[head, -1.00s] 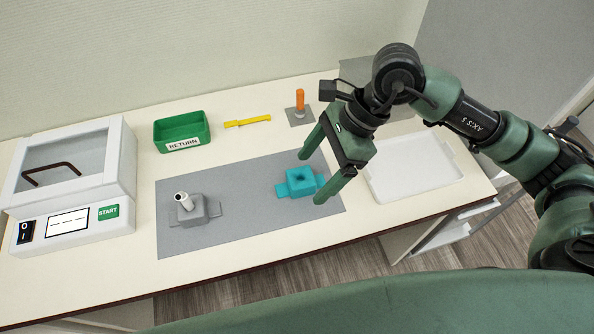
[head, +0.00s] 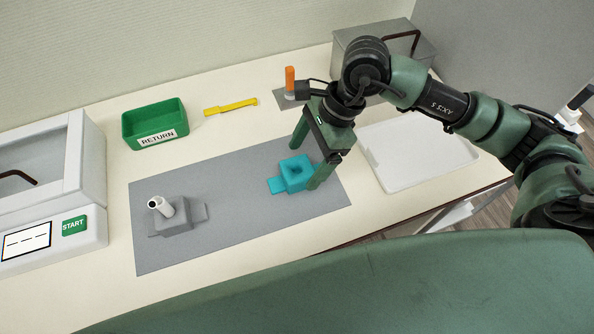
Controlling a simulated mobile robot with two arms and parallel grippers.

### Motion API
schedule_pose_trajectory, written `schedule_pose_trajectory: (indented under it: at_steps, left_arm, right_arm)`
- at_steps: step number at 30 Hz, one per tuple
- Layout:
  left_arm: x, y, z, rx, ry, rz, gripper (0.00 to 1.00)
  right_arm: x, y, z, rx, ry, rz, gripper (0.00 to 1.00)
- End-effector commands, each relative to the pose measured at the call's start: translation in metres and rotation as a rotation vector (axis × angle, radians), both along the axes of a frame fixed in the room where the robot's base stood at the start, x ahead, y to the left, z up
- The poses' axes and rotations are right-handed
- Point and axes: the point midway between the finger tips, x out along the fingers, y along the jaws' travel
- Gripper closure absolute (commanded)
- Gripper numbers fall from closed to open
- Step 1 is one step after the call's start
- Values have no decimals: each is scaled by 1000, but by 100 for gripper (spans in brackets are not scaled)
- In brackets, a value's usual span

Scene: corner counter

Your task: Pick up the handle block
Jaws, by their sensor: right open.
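A teal block (head: 285,184) with a square hole in its top and a flat tab sits on the right part of the grey mat (head: 235,214). A grey block (head: 177,224) with a tilted white tube (head: 162,206) stands on the mat's left part. An orange upright grip (head: 290,79) stands on a small grey plate behind the mat. The frames do not show which one is named the handle block. My right gripper (head: 303,167) is open and empty, its fingers pointing down around or just above the teal block's right side. My left gripper is not in view.
A white tray (head: 415,160) lies right of the mat. A green RETURN bin (head: 155,135) and a yellow tool (head: 230,107) lie behind it. A machine with a START button (head: 74,225) stands at the left. A grey metal box (head: 350,45) stands at the back right.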

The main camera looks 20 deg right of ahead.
Motion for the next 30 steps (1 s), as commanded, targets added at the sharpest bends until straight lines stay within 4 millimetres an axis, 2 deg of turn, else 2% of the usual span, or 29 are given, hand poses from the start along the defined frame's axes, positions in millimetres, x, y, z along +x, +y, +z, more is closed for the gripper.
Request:
schedule_pose_trajectory:
  at_steps: [4, 9, 17, 20, 25, 30]
  left_arm:
    - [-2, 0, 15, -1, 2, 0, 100]
    - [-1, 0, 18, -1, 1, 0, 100]
    - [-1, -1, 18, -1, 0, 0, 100]
    - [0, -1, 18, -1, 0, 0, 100]
    - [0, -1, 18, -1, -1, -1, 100]
    - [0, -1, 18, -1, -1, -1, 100]
  right_arm:
    - [-1, 11, -17, 2, 5, 1, 16]
    - [0, 18, -38, 1, 1, -1, 16]
    - [0, 19, -42, 0, 0, 1, 16]
    - [0, 19, -42, 0, 0, 1, 41]
    - [0, 19, -42, 0, 0, 1, 89]
    - [0, 19, -41, 1, -1, 1, 90]
